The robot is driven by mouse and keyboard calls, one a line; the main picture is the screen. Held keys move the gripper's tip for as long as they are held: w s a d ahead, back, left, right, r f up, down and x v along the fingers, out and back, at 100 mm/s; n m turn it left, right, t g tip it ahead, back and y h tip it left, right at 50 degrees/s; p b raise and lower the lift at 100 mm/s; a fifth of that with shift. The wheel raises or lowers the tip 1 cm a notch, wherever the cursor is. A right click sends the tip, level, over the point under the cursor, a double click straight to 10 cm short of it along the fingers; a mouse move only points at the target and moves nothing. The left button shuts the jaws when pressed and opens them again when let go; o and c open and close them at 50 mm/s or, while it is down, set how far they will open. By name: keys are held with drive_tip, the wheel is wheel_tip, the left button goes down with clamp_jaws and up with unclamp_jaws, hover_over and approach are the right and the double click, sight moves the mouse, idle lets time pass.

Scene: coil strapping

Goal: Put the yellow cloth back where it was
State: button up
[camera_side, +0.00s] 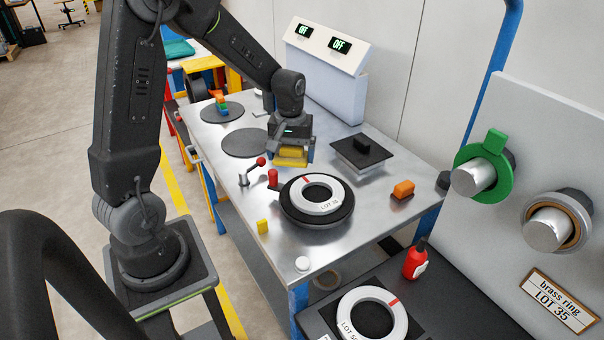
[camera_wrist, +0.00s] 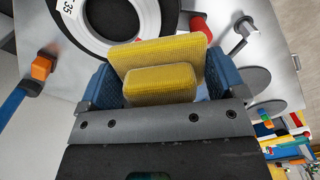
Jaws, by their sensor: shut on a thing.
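The yellow cloth (camera_side: 291,154) is a folded pad with a smaller thick part on a wider one. My gripper (camera_side: 291,160) is shut on it, over the middle of the metal table (camera_side: 330,235), behind the ring stand. The wrist view shows the cloth (camera_wrist: 160,82) between the two blue fingers. I cannot tell whether the cloth touches the table.
A white LOT 35 ring (camera_side: 318,207) lies on a black round stand in front of the cloth. Table's front right is fairly clear.

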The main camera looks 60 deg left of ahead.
drive_tip(key=w+a+f+n, duration=0.2)
drive_tip(key=a+n, duration=0.2)
drive_tip(key=a, duration=0.6)
drive_tip(key=w+a+f+n, duration=0.1)
drive_tip(key=w+a+n, duration=0.25)
drive_tip(key=a, duration=0.75)
drive_tip(key=w+d+f, duration=0.2)
drive_tip(key=w, duration=0.1)
drive_tip(key=w+d+f, duration=0.4)
drive_tip(key=w, duration=0.1)
drive_tip(key=shift+w+d+f, duration=0.15)
drive_tip(key=shift+w+f, duration=0.2)
drive_tip(key=shift+f, duration=2.05)
